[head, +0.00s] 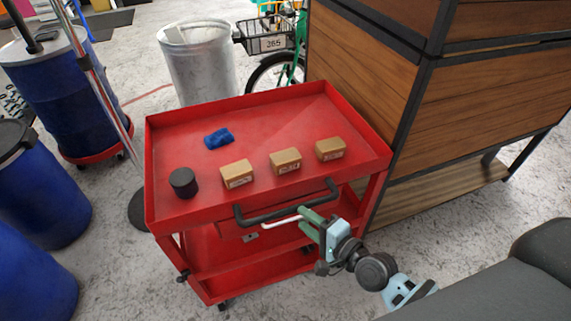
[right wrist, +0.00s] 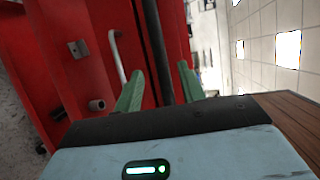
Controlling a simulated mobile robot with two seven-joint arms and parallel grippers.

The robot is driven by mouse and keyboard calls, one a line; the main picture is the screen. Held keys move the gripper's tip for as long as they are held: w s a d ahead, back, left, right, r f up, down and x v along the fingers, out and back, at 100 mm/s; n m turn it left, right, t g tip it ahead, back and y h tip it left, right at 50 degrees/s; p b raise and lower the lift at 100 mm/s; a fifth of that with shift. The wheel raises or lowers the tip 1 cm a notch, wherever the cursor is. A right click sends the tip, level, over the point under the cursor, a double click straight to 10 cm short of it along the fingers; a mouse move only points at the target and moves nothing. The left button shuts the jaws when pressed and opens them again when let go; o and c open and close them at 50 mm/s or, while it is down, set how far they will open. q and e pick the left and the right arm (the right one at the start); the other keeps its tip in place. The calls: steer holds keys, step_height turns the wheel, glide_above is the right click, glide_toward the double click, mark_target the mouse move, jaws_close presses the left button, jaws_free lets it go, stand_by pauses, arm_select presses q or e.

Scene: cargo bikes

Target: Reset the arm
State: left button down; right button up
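My right gripper (head: 303,222) is in front of the red cart (head: 168,221), just below and beside the cart's black push handle (head: 285,212). Its green fingers are apart in the right wrist view (right wrist: 159,75). The black handle (right wrist: 157,45) lies in line with the gap between them; I cannot tell whether it is between the fingers or beyond them. Nothing is visibly gripped. A thin white bar handle (head: 282,222) on the cart is close to the fingertips and also shows in the right wrist view (right wrist: 117,55). My left gripper is not in view.
The cart's top holds several small items: cardboard boxes (head: 285,160), a black cylinder (head: 183,183) and a blue item (head: 218,138). Blue barrels (head: 65,90) stand left, a metal bin (head: 200,62) behind, and a wood-panelled unit (head: 360,75) right. Grey floor lies free in front.

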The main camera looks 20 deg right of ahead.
arm_select(q)
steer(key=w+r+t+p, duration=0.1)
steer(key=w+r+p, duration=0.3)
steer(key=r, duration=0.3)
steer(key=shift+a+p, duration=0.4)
steer(key=shift+p, duration=0.5)
arm_select(e)
steer(key=s+d+f+n+g+h, duration=0.1)
steer(key=s+f+n, duration=0.3)
steer(key=s+n, duration=0.4)
steer(key=s+f+n+g+h, duration=0.3)
steer(key=s+n, duration=0.4)
steer(key=s, duration=1.4)
steer(key=shift+d+f+n+g+h, duration=0.3)
steer(key=shift+d+f+n+g, duration=0.15)
steer(key=shift+g, duration=0.35)
steer(key=shift+a+f, duration=0.1)
